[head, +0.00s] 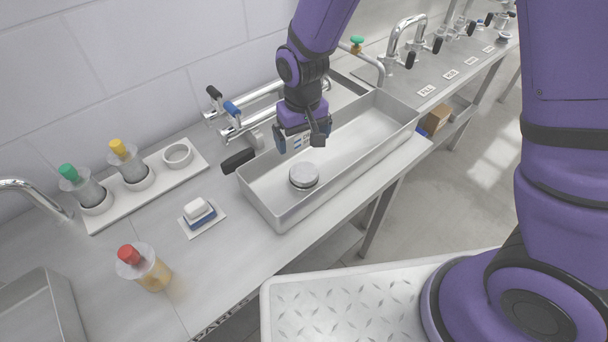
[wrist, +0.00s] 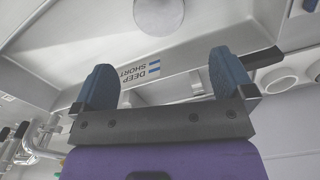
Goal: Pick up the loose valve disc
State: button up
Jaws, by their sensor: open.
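The loose valve disc (head: 304,175) is a small round grey disc lying flat on the floor of the long metal tray (head: 262,208), toward its near left end. In the wrist view the disc (wrist: 159,14) is cut off by the top edge, beyond my fingertips. My gripper (head: 300,138) is above the tray, a little behind the disc in the head view, and does not touch it. In the wrist view my gripper (wrist: 163,72) has its two blue fingers wide apart with nothing between them. Tray markings reading DEEP and SHORT show between them.
Two metal valve pipes (head: 240,125) with dark and blue handles stand behind the tray. Left of it are a rack (head: 105,212) with bottles, a small white block on a blue pad (head: 200,212), and a red-capped bottle (head: 145,267). The tray's right part is empty.

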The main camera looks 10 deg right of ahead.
aim_at(303, 170)
jog(key=shift+s+f, duration=0.15)
jog(key=shift+f, duration=5.4)
jog(key=shift+c, duration=0.2)
jog(key=c, duration=1.1)
